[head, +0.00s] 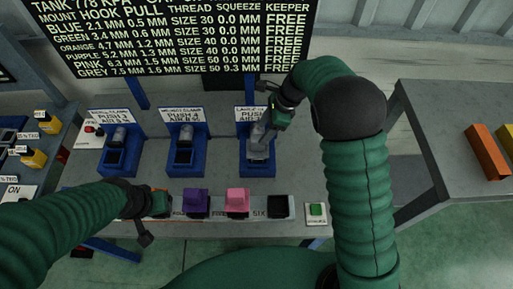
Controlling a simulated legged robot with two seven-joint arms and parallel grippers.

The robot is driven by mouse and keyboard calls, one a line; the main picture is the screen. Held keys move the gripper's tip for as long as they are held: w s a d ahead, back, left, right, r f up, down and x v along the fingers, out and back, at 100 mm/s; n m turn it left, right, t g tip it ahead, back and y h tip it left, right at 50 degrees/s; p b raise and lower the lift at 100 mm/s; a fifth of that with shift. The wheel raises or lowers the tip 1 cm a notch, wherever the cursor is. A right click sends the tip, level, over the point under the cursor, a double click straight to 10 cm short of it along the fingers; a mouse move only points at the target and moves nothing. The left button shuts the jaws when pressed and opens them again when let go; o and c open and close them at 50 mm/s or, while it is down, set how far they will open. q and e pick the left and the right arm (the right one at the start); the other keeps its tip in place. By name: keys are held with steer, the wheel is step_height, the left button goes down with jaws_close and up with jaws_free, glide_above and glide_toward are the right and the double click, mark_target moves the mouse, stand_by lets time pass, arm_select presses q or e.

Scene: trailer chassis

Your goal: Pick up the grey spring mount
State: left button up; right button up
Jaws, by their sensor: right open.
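A grey part (257,154), which looks like the grey spring mount, sits in the right-hand blue fixture (258,171) on the bench. My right gripper (268,120) is open, just above and at the back of this part. The jaws overlap the part's top in the picture, and I cannot tell whether they touch it. My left gripper (146,222) is low at the left front of the bench, by an orange block (160,203) that it partly hides. Whether its jaws are open or shut does not show clearly.
Two more blue fixtures (184,165) stand to the left. A front row holds a purple block (196,201), a pink block (238,200) and a dark slot (280,206). A green button (316,210) is at the right. A sign board (180,35) rises behind.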

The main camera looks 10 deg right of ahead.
mark_target(258, 137)
steer(key=shift+w+a+f, duration=0.1)
steer(key=shift+w+f, duration=0.1)
steer(key=shift+f, duration=0.35)
steer(key=shift+w+f, duration=0.15)
steer(key=shift+f, duration=0.35)
steer(key=p+x, duration=0.2)
steer(key=x, duration=0.2)
steer(key=shift+f, duration=0.3)
steer(key=shift+a, duration=0.25)
steer(key=shift+w, duration=0.1)
steer(key=c, duration=0.4)
steer(key=shift+d, duration=0.15)
jaws_close()
